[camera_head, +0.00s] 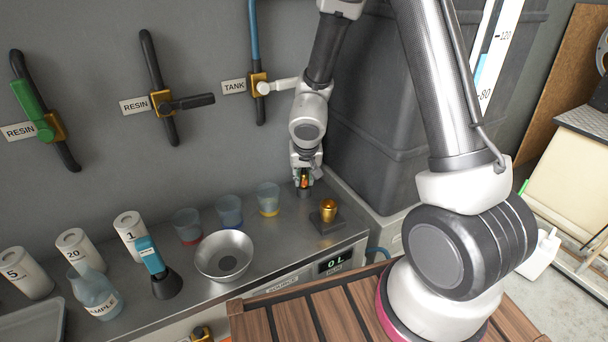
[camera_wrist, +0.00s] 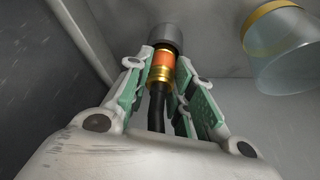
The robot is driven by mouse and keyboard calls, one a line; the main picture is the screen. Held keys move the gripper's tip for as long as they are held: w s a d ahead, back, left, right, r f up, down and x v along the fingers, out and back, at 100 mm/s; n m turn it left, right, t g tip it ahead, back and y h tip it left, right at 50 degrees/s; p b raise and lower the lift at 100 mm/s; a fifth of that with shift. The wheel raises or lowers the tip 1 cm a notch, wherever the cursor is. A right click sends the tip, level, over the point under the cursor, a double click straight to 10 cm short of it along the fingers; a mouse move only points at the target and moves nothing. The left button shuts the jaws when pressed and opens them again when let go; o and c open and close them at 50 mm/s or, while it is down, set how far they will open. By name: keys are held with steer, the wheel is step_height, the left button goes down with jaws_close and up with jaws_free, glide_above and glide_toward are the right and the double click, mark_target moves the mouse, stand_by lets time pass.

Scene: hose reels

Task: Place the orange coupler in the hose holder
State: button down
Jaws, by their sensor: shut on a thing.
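The orange coupler (camera_wrist: 162,70), with brass-coloured rings, is between the two green-padded fingers of my gripper (camera_wrist: 160,82) in the wrist view. A black hose (camera_wrist: 157,106) runs from it back toward my palm. Its far end meets a grey cylinder (camera_wrist: 165,37), which may be the hose holder; I cannot tell whether it is seated inside or only touching. In the head view my gripper (camera_head: 304,178) points down at the back right of the metal counter, with a small orange patch of the coupler (camera_head: 304,182) showing. A dark piece (camera_head: 304,193) sits just below it.
A brass fitting on a dark block (camera_head: 328,211) stands right of my gripper. A clear cup with a yellow band (camera_head: 268,199) stands close on the left, with more cups beyond. A metal bowl (camera_head: 224,256) is in front. The grey tank (camera_head: 390,110) rises behind right.

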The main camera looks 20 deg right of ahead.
steer(key=c, duration=1.2)
jaws_free()
steer(key=shift+f, duration=0.1)
steer(key=shift+c, duration=0.2)
steer(key=s+r+n+t+y, duration=0.2)
steer(key=s+r+t+y, duration=0.15)
steer(key=r, duration=0.95)
steer(key=s+r+n+t+y, duration=0.15)
steer(key=s+r, duration=0.25)
steer(key=r, duration=1)
steer(key=s+d+r+m+g+h, duration=0.1)
steer(key=s+d+g+h, duration=0.3)
steer(key=s+d, duration=1.1)
steer(key=s+g, duration=0.1)
steer(key=s, duration=0.2)
steer(key=shift+s+r, duration=0.25)
steer(key=shift+s, duration=0.05)
